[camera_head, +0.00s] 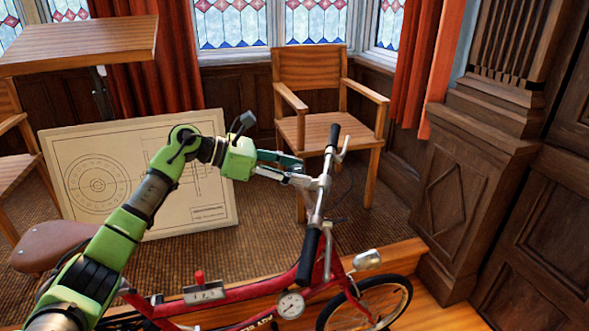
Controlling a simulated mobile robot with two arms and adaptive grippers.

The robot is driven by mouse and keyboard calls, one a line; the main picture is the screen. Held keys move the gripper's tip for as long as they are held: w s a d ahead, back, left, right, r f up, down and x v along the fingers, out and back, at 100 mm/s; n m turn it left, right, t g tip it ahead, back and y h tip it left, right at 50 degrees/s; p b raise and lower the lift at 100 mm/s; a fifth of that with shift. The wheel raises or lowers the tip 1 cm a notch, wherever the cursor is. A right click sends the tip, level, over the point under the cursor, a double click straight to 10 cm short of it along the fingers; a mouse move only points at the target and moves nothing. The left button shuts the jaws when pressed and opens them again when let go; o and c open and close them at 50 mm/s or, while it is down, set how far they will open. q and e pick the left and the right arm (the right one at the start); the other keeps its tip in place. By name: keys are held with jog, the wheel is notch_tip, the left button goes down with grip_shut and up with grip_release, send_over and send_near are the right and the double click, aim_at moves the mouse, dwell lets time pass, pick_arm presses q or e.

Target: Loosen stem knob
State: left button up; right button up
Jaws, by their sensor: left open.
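A red bicycle (245,294) stands across the lower middle, with its handlebar (320,205) running toward the upper right. The bar has black grips at both ends. My left gripper (303,172) is open beside the handlebar, its fingers pointing right toward the middle of the bar. I cannot tell whether the fingers touch it. No stem knob shows clearly; the fingers and bar may hide it. A small red-topped lever (199,277) stands on a grey plate on the frame. My right gripper is out of view.
A wooden armchair (310,70) stands behind the handlebar. A drawing board (100,185) leans behind my left arm. A tilted wooden desk top (80,45) is at the upper left. A round gauge (291,305) and a headlamp (367,260) are on the bicycle. A carved dark cabinet (470,180) stands right.

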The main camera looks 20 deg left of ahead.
pick_arm(q)
jog(key=shift+c, duration=0.5)
jog(key=c, duration=1)
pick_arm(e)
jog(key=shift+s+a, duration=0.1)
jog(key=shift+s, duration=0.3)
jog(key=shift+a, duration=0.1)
